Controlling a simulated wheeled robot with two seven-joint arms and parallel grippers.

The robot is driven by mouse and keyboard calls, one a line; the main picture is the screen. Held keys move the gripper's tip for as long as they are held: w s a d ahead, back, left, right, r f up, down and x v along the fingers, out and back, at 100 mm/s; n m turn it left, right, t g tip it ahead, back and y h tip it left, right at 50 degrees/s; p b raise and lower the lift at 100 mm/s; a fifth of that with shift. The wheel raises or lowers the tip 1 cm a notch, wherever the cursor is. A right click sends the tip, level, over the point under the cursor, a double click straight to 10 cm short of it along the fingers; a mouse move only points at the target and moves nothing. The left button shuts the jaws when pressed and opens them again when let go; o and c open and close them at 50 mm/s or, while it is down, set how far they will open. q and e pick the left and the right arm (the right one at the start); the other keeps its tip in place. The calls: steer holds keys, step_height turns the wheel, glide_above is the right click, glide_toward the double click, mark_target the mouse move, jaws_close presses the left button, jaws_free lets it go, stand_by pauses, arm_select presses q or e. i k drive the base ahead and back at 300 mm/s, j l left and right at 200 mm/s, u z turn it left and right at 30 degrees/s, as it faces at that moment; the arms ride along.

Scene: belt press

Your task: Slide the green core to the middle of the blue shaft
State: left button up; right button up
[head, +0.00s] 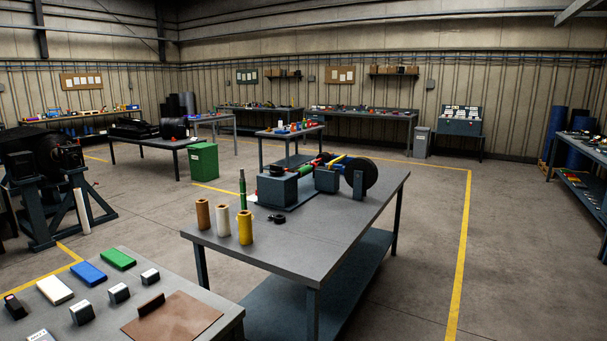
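A thin upright green piece (242,189) stands on the grey workbench (285,240), just behind a row of standing cores. I cannot tell whether it is the green core or a rod. A brown core (203,214), a white core (222,219) and a yellow core (245,228) stand in that row. Behind them is a press of dark grey blocks (278,187) with a large black disc (364,174). Small red, green and yellow parts lie along its top. I cannot clearly make out a blue shaft there. Neither of my grippers is in view.
A small black part (277,218) lies on the bench. A nearer table (215,310) holds coloured blocks and a brown mat. A green bin (202,161) stands behind to the left. The floor right of the bench, along the yellow line (461,255), is clear.

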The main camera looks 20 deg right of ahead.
mark_target(307, 169)
steer(key=i+l+z, duration=0.85)
steer(key=i+z, duration=0.2)
steer(key=i, duration=0.15)
steer(key=i+z, duration=0.35)
steer(key=i, duration=0.65)
steer(key=i+l+u, duration=0.1)
steer(key=i, duration=0.55)
steer(key=i+l+u, duration=0.15)
steer(key=i+u, duration=0.35)
steer(key=i+l+u, duration=0.25)
steer(key=u, duration=0.25)
steer(key=i+l+u, duration=0.7)
steer(key=l, duration=0.15)
steer(key=i+l+u, duration=0.1)
steer(key=l+u, duration=0.2)
steer(key=i+l+u, duration=0.1)
steer(key=l+u, duration=0.15)
steer(key=l, duration=0.25)
